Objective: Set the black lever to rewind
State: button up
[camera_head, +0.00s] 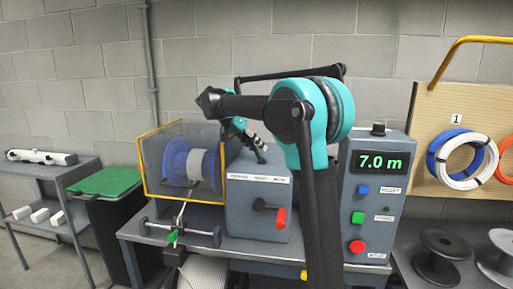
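A grey drive box (244,226) stands on the bench. My gripper (259,153) hangs from my teal and black arm above the box, pointing down and to the right, above and apart from the lever. Its fingers are small and partly overlap, so their opening is unclear. I see nothing held in it.
A yellow-framed clear guard (181,165) covers a blue and white reel (190,163) at the left. A control panel (375,195) reading 7.0 m stands at the right, with blue, green and red buttons. My arm passes between the box and panel. A green-topped bin (106,182) stands left.

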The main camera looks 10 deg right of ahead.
jog(key=v, duration=1.2)
jog(key=shift+c, duration=0.3)
